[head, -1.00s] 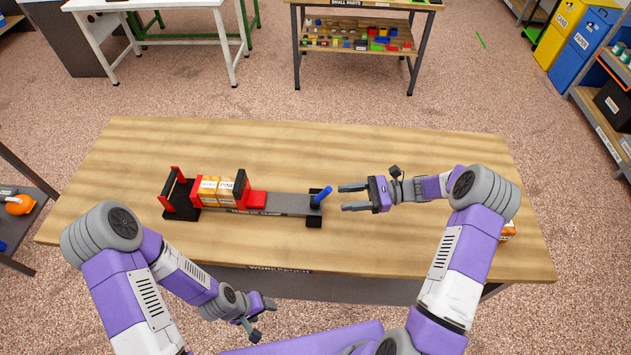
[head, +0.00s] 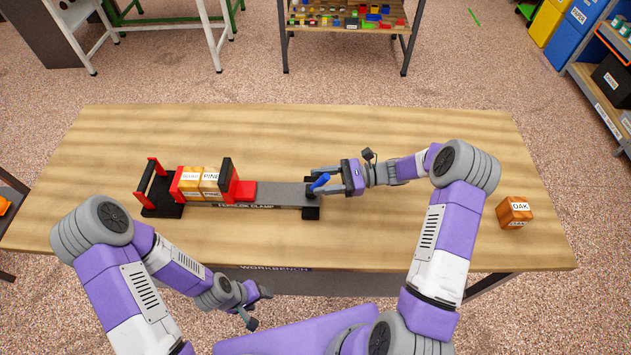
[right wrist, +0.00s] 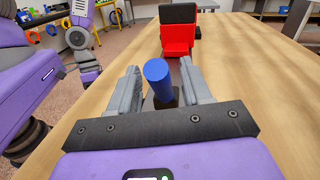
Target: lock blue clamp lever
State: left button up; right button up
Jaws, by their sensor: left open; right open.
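The toggle clamp (head: 280,194) lies on the workbench, with a grey bar and red and black jaws. Two wooden blocks, one labelled PINE (head: 210,181), sit between its jaws at the left. The blue lever (head: 319,182) stands tilted at the bar's right end. My right gripper (head: 312,184) is open, with its fingers around the lever. In the right wrist view the blue lever (right wrist: 158,83) stands between the two open fingers, with visible gaps at both sides. My left gripper (head: 260,305) is open and empty by the workbench's front edge.
A wooden block labelled OAK (head: 514,212) sits on the right of the workbench (head: 400,240). The tabletop behind the clamp is clear. A shelf with small parts (head: 350,17) stands beyond the bench.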

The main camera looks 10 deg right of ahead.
jog(key=shift+w+a, duration=0.1)
jog(key=shift+a, duration=0.9)
jog(key=shift+c, duration=0.5)
grip_shut()
